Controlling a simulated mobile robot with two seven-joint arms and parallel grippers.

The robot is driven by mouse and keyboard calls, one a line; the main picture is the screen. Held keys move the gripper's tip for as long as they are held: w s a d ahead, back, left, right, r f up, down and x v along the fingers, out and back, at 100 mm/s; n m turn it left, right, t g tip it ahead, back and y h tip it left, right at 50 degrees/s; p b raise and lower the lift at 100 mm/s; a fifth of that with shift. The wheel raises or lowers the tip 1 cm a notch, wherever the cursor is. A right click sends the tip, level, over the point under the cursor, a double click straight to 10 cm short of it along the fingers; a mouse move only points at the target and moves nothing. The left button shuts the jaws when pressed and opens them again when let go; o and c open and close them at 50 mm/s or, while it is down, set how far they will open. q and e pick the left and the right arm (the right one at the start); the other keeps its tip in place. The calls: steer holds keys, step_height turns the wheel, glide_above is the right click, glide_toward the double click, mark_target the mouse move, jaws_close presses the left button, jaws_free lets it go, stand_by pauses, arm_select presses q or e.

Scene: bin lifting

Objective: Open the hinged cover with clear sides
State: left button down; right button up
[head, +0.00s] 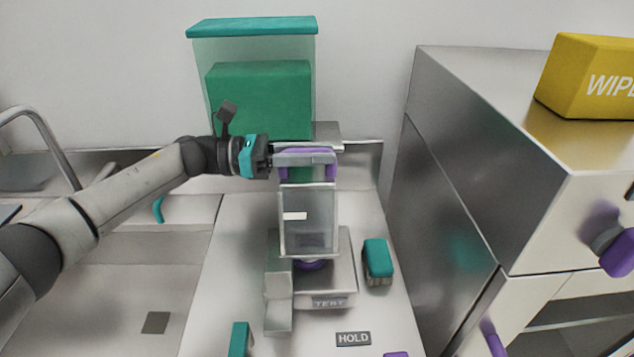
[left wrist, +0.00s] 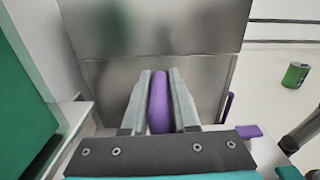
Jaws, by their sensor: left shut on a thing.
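The cover (head: 309,222) with clear sides stands over the grey device (head: 340,270) labelled TEST, in the middle of the head view. A purple handle (head: 324,160) is at its upper end, and a purple round part (head: 312,265) shows below it. My left gripper (head: 272,160) reaches in from the left at the upper end of the cover. In the left wrist view its two fingers (left wrist: 158,105) are shut on the purple bar (left wrist: 159,100) of the handle. The cover's hinge is hard to make out. My right gripper is in neither view.
A clear-sided bin (head: 252,28) with a teal top and a green block inside stands behind. A metal cabinet (head: 455,170) with a yellow WIPE box (head: 580,80) on top bounds the right. A teal brush (head: 377,261) and a HOLD plate (head: 353,338) are on the counter.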

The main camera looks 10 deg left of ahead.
arm_select(q)
steer(key=w+b, duration=0.1)
steer(key=w+n+b, duration=0.1)
steer(key=w, duration=0.1)
steer(key=w+a+n+b, duration=0.1)
steer(key=b, duration=0.1)
steer(key=shift+w+r, duration=0.15)
steer(key=shift+r, duration=0.2)
steer(key=shift+w+a+r+n+b, duration=0.15)
steer(key=shift+w+n+b, duration=0.4)
steer(key=shift+w+b, duration=0.35)
steer(key=shift+w+a+n+b, duration=0.15)
steer(key=shift+w+n+b, duration=0.5)
steer(key=shift+b, duration=0.3)
steer(key=shift+w, duration=0.1)
steer(key=c, duration=0.7)
jaws_free()
steer(key=shift+c, duration=0.2)
steer(key=s+a+b, duration=0.1)
steer(key=s+a, duration=0.1)
steer(key=a, duration=0.9)
steer(key=shift+s+a, duration=0.2)
steer(key=shift+a, duration=0.2)
